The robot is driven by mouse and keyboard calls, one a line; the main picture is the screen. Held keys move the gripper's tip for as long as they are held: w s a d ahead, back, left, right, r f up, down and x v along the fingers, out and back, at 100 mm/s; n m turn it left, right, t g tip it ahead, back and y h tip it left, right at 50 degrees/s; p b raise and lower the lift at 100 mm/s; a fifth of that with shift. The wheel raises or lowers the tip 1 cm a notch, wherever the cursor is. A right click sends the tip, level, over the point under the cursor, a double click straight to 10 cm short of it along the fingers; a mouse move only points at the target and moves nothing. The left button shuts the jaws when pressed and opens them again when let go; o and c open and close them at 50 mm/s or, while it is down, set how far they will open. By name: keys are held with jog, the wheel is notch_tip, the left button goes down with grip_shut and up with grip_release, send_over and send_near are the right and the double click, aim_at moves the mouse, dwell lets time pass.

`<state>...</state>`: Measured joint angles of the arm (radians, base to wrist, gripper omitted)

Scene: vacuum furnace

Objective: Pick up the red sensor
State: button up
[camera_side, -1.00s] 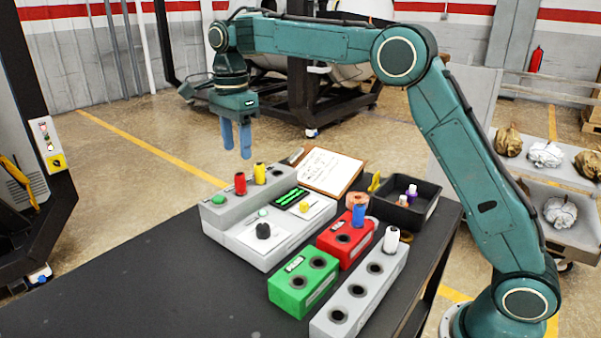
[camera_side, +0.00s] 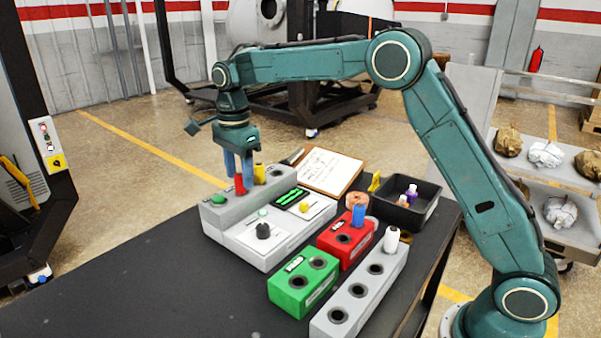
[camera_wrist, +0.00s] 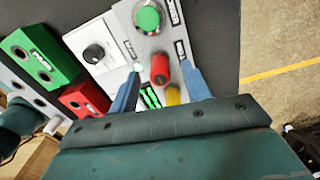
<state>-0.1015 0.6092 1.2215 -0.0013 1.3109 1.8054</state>
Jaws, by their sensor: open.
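The red sensor (camera_side: 240,184) stands upright in the back row of the grey control panel (camera_side: 215,212), left of a yellow sensor (camera_side: 259,174). My gripper (camera_side: 238,180) points down with its blue fingers at the height of the red sensor, partly in front of it. My gripper is open and holds nothing. Whether a finger touches the red sensor cannot be told.
A green block (camera_side: 303,285), a red block (camera_side: 345,243) holding a blue sensor (camera_side: 358,214), and a grey block (camera_side: 358,300) with a white sensor (camera_side: 391,239) stand to the right. A black bin (camera_side: 425,205) and a clipboard (camera_side: 332,170) lie behind. The table's left front is clear.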

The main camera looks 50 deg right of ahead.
jog(key=shift+f, duration=0.5)
grip_shut()
